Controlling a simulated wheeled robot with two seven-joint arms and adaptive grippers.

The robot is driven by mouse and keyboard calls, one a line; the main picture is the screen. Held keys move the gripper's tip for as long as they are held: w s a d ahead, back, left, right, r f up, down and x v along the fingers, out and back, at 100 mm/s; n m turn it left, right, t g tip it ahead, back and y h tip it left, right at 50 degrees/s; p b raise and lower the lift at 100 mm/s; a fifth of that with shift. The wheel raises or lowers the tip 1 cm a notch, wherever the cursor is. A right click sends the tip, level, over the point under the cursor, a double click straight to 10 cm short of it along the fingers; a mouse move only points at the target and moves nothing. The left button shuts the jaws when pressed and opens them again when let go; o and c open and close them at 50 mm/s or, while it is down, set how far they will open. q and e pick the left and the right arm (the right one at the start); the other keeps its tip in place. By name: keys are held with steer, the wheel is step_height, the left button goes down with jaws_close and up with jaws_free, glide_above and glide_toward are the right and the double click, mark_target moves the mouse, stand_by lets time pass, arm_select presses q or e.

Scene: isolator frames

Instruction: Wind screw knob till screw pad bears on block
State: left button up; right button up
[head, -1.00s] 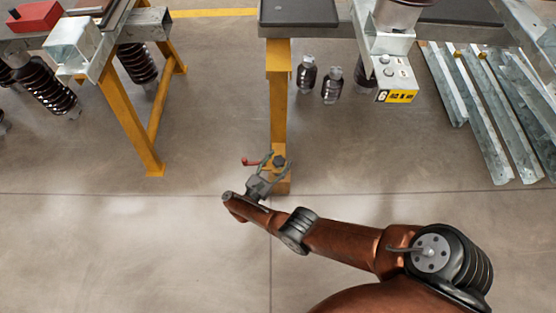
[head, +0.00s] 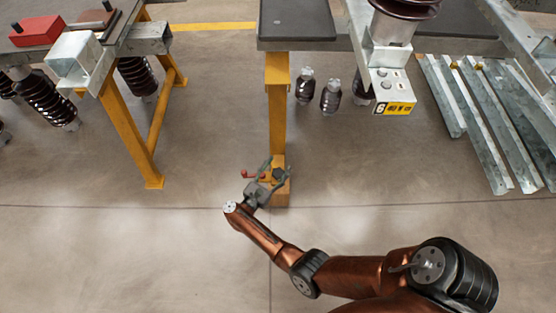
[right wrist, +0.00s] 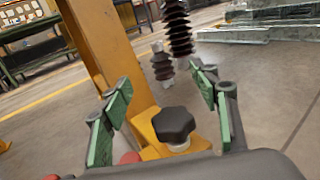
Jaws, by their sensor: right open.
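The screw knob (right wrist: 173,126) is a dark hexagonal knob on a pale stem, standing on a yellow foot plate (right wrist: 150,150) at the base of a yellow leg. In the head view the knob (head: 279,174) is small. My right gripper (right wrist: 163,100) is open, its green-padded fingers on either side of the knob with visible gaps; contact cannot be seen. It also shows at the leg's foot in the head view (head: 277,170). A brownish block (head: 281,199) shows under the foot plate. The screw pad is hidden. My left gripper is out of view.
The yellow leg (head: 277,120) rises behind the knob to a grey bench top (head: 297,20). Dark insulators (head: 331,97) stand behind at right. Steel channels (head: 470,110) lie farther right. Floor nearby is clear.

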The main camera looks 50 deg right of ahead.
mark_target(278, 172)
steer(key=shift+r, duration=2.65)
